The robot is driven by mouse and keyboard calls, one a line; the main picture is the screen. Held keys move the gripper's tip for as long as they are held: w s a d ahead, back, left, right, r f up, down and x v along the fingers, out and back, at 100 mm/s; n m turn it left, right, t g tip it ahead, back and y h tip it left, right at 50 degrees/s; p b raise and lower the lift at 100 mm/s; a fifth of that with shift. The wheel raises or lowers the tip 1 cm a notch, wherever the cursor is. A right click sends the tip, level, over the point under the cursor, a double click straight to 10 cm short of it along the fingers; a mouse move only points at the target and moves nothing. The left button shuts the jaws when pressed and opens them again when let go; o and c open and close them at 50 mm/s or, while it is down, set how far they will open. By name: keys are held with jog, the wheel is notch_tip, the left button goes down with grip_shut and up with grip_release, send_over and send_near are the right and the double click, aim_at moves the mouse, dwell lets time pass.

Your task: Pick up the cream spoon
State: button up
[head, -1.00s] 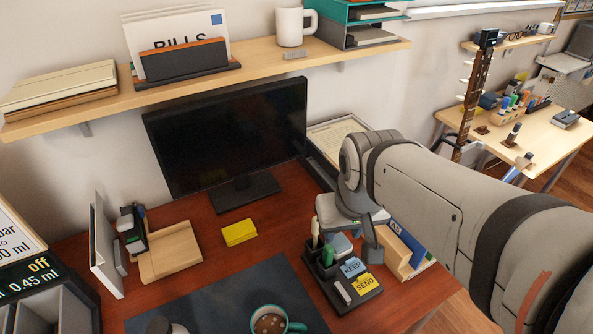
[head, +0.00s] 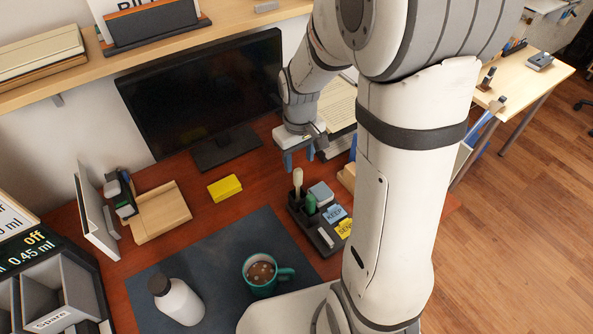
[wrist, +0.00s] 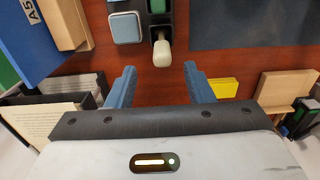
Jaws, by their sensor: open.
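The cream spoon (head: 297,180) stands upright in the dark desk organizer (head: 327,252), only its pale rounded handle showing above the rim. In the wrist view the spoon (wrist: 162,55) shows end-on, just beyond and between my fingertips, apart from both. My gripper (head: 301,160) is open and empty, its blue fingers pointing down just above and behind the spoon. In the wrist view, my gripper (wrist: 158,82) has red-brown desk surface between its fingers. The spoon's lower part is hidden inside the organizer.
Next to the spoon are a green item (head: 311,203) and a grey-blue block (head: 321,193). A teal mug (head: 262,275) and white bottle (head: 178,301) stand on the dark mat. The monitor (head: 205,100) and yellow block (head: 225,188) are to the left.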

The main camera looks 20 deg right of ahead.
aim_at(298, 169)
notch_tip(298, 169, down, 7)
jog(key=shift+a+f+p, duration=0.15)
jog(key=shift+f+p, duration=0.05)
jog(key=shift+p, duration=0.3)
grip_shut()
dwell(0.4)
